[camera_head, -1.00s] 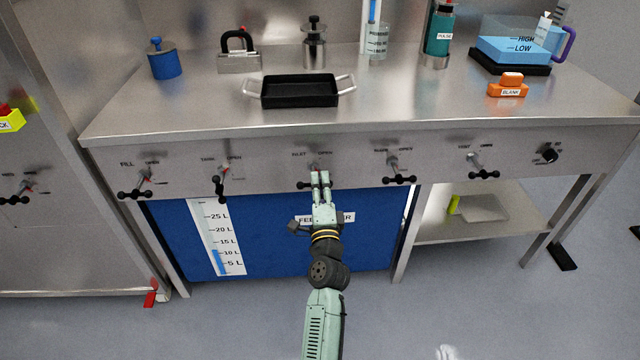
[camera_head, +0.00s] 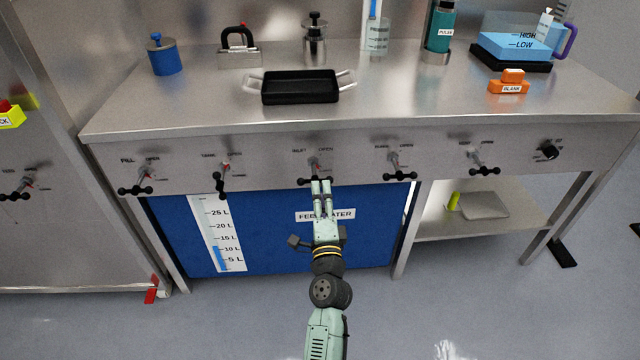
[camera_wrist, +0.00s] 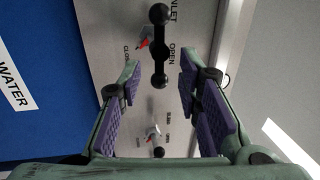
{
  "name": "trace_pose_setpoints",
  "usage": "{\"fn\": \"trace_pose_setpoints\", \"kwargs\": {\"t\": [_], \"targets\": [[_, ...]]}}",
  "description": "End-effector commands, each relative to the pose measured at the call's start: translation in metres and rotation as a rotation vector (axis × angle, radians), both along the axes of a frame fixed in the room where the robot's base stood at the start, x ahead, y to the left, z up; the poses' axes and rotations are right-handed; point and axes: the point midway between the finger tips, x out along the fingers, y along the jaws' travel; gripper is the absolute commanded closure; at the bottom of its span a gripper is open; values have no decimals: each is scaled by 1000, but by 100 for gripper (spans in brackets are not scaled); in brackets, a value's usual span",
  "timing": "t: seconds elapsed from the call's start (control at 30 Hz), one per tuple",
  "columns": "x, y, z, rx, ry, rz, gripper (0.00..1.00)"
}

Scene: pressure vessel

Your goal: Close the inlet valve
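The inlet valve on the bench's front panel has a black bar handle with ball ends (camera_head: 315,181) and a small red-tipped pointer. It shows at the top middle of the wrist view (camera_wrist: 158,48), near the words INLET and OPEN. I cannot tell for certain which mark the pointer is at. My gripper (camera_head: 321,184) is just in front of and below the handle in the head view. In the wrist view my gripper (camera_wrist: 160,70) has its two purple-padded fingers apart. The handle's lower ball appears between them, touching neither. Nothing is held.
Similar valves sit either side: the tank valve (camera_head: 220,181) to the left and another valve (camera_head: 400,175) to the right. The blue feedwater tank (camera_head: 270,245) stands below the panel. A black tray (camera_head: 300,87) lies on the bench top. The floor in front is clear.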

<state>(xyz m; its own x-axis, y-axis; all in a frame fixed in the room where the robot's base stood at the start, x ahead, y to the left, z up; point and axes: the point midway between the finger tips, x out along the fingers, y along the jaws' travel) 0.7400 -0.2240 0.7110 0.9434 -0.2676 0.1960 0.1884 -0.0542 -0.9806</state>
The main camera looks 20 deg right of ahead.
Motion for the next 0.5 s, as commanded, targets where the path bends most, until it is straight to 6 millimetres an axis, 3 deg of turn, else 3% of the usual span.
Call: {"fn": "trace_pose_setpoints", "kwargs": {"t": [0.2, 0.5], "targets": [[-22, 7, -4, 0, -1, 1, 69], [-25, 7, -5, -1, -1, 0, 69]]}}
